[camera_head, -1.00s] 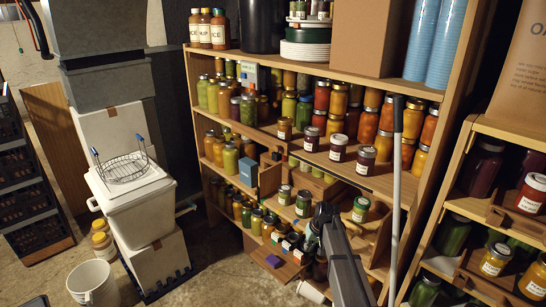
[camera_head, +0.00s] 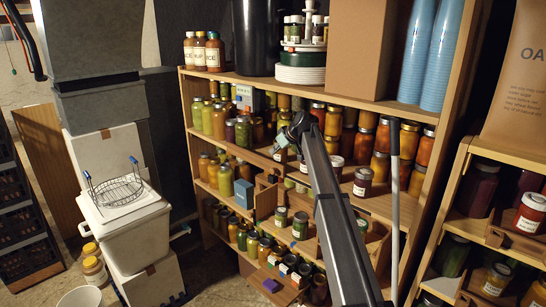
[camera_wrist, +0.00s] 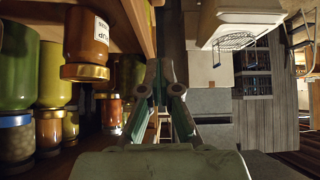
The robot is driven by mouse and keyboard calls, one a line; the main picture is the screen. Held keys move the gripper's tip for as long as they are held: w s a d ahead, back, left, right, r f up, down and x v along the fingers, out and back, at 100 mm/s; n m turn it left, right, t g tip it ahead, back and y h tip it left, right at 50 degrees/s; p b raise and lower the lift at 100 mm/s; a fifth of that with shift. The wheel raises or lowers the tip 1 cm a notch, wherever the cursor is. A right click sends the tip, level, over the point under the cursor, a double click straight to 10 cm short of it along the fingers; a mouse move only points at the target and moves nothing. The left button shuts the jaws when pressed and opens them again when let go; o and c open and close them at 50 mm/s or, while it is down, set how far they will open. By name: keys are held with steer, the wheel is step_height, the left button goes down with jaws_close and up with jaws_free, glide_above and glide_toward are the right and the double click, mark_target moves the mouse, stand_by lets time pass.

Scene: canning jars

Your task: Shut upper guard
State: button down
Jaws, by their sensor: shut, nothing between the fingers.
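The shelf unit holds wooden boards that could be guards. One board (camera_head: 265,203) stands out from the shelf row below the middle one, and I take it for the upper guard, swung open. A lower flap (camera_head: 272,291) hangs outward near the bottom, with a small purple block (camera_head: 270,285) on it. My gripper (camera_head: 281,148) is at the middle shelf's front edge, above and to the right of the upright board and apart from it. In the wrist view my gripper's fingers (camera_wrist: 161,70) meet at their tips with nothing between them. I cannot pick out the guard in that view.
Jars crowd the shelves; an orange jar (camera_wrist: 87,36) appears upside down close left of my fingers. A grey pole (camera_head: 394,210) stands before the shelf at right. A white cooler (camera_head: 125,220) with a wire basket (camera_head: 115,190) stands left. Floor between is clear.

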mark_target(271, 165)
steer(key=p+x, duration=0.3)
steer(key=x, duration=0.6)
steer(key=shift+w+a, duration=0.15)
steer(key=s+d+p, duration=0.1)
steer(key=s+d+f+p, duration=0.1)
steer(key=shift+s+d, duration=0.15)
steer(key=shift+d, duration=0.2)
steer(key=shift+s+d+f, duration=0.15)
steer(key=shift+d+f, duration=0.05)
